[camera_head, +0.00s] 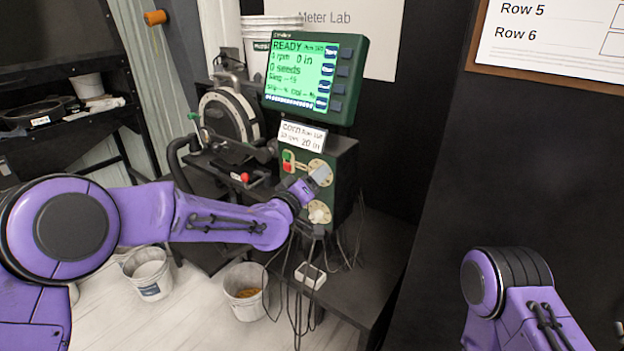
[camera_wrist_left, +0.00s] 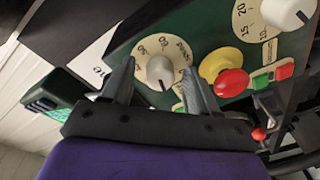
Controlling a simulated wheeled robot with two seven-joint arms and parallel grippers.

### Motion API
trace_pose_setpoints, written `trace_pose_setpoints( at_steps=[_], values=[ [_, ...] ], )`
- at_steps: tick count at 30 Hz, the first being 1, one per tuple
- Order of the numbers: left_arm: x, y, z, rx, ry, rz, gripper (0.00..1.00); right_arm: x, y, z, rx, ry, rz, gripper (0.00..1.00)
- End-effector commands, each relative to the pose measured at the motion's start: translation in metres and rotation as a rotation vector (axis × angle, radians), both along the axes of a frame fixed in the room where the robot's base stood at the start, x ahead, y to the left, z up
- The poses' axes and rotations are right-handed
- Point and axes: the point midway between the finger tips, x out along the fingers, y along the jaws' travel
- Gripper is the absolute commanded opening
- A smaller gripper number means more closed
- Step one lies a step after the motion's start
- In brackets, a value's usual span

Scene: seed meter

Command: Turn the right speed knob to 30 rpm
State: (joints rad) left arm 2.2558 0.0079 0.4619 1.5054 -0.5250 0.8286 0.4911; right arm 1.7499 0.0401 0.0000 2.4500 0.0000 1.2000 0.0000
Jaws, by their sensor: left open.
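The speed knob (camera_wrist_left: 160,70) is a grey-white knob on a cream dial plate marked 60 and 80, seen in the left wrist view. Its dark pointer line faces the lower part of that picture. My left gripper (camera_wrist_left: 158,82) is open, with one finger on each side of this knob and gaps visible. The screen (camera_head: 300,75) reads READY, 0 rpm. My right arm shows at lower right, its gripper out of view.
A second white knob (camera_wrist_left: 284,14) on a dial marked 15 and 20 is nearby. A red mushroom button (camera_wrist_left: 231,82) on a yellow base is close to one finger. Red and green buttons (camera_head: 288,161) are on the box. Cables hang below; buckets (camera_head: 244,292) stand on the floor.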

Motion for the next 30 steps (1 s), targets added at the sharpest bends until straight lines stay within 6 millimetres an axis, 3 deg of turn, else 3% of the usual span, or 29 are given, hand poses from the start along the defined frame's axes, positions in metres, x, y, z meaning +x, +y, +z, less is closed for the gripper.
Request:
trace_pose_setpoints(
  at_steps=[1, 6, 17, 30],
  values=[
    [0.0, 0.0, 0.0, 0.0, -0.001, 0.001, 0.59, 0.0, 0.0, 0.0, 0.0, 0.0, 0.0, 0.43],
    [0.0, 0.001, 0.0, 0.0, -0.001, 0.001, 0.04, 0.0, 0.0, 0.0, 0.0, 0.0, 0.0, 0.43],
    [0.0, 0.001, -0.001, 0.036, -0.026, 0.002, 0.04, 0.0, 0.0, -0.006, 0.0, 0.0, 0.0, 0.43],
    [0.0, 0.001, -0.005, 0.296, -0.217, 0.002, 0.04, 0.0, 0.0, -0.04, 0.0, 0.0, 0.0, 0.43]
  ],
)
